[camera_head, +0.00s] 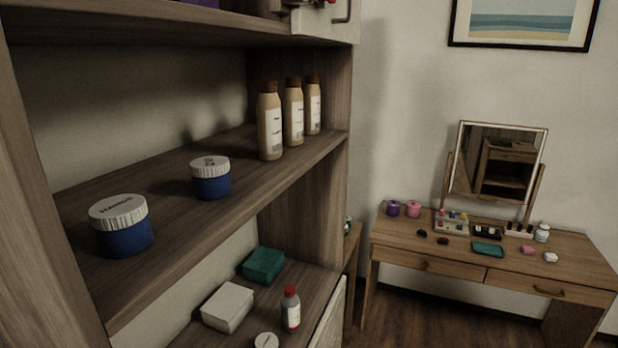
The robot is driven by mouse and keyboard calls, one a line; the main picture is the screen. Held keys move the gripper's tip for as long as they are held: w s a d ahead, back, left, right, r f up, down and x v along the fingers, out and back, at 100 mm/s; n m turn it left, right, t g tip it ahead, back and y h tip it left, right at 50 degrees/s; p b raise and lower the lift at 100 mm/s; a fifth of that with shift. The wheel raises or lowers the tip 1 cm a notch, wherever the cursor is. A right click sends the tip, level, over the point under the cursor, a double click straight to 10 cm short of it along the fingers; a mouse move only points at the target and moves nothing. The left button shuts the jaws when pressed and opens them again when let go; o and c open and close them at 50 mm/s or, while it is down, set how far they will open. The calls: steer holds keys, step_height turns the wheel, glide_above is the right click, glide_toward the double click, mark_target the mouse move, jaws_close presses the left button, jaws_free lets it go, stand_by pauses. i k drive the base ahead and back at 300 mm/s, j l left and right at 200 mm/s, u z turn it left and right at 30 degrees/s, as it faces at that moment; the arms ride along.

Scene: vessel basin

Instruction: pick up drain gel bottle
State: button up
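A small bottle with a red cap and pale label (290,309) stands upright on the lower shelf, near its right front. It may be the drain gel bottle, but its label is too small to read. Three tan bottles with brown caps stand in a row on the middle shelf, the nearest one (269,128) at the left of the row. Their labels are not readable either. My gripper is not in view.
Two blue jars with white lids (123,238) (211,186) stand on the middle shelf (165,165). A white box (227,307), a green box (263,264) and a white lid (266,341) are near the red-capped bottle. A vanity table (400,236) with a mirror stands right; floor shows before it.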

mark_target(291, 314)
steer(key=i+u, duration=0.15)
steer(key=u, duration=0.95)
steer(key=i+u, duration=0.15)
steer(key=i, duration=0.35)
